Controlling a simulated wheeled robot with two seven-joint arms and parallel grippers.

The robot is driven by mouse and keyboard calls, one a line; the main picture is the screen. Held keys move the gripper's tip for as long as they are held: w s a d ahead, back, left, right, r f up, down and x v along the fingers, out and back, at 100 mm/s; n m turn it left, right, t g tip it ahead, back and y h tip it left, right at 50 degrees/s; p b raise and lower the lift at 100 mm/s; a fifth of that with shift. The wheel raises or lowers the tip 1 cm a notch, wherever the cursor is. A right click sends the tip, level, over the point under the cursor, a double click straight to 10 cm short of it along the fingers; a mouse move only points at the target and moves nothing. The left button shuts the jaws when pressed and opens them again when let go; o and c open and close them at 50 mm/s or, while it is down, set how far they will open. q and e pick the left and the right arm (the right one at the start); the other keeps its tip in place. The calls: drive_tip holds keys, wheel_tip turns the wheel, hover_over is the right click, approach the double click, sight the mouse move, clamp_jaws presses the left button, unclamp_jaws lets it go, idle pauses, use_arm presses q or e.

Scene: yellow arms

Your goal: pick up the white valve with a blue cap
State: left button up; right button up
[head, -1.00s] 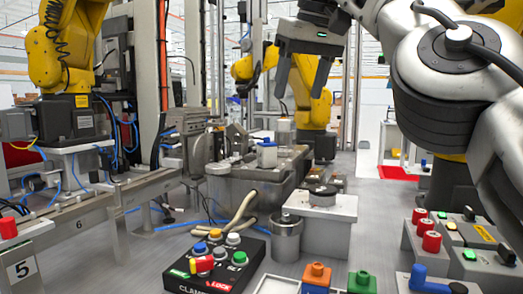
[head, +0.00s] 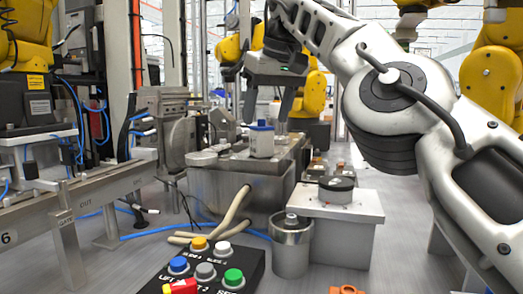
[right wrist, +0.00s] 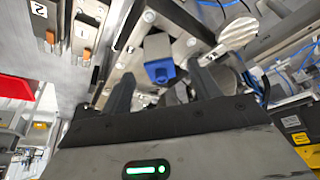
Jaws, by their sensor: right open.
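The white valve with a blue cap (head: 262,140) stands on the metal fixture block (head: 230,185) in the middle of the head view. In the right wrist view the valve (right wrist: 160,60) shows its blue cap toward the camera, ahead of and between the fingers. My right gripper (head: 266,118) is open and empty, its fingers pointing down just above and around the valve's top in the head view. In the right wrist view the fingers (right wrist: 163,85) stand apart with a gap to either side of the valve. My left gripper is not in view.
A control box with coloured buttons (head: 205,268) lies in front. A metal cylinder (head: 292,247) and a pedestal with a round dark-topped part (head: 336,188) stand right of the fixture. Beige hoses (head: 232,210) run down the fixture's front. A rail bench (head: 70,205) is at left.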

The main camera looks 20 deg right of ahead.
sight(264, 124)
drive_tip(key=shift+w+b+x, duration=0.1)
drive_tip(key=shift+b+x, duration=0.15)
drive_tip(key=shift+x, duration=1.25)
drive_tip(key=shift+w+b+x, duration=0.15)
drive_tip(key=shift+b+x, duration=0.1)
drive_tip(key=shift+x, duration=1.25)
drive_tip(key=shift+r, duration=0.2)
drive_tip(key=c, duration=1.1)
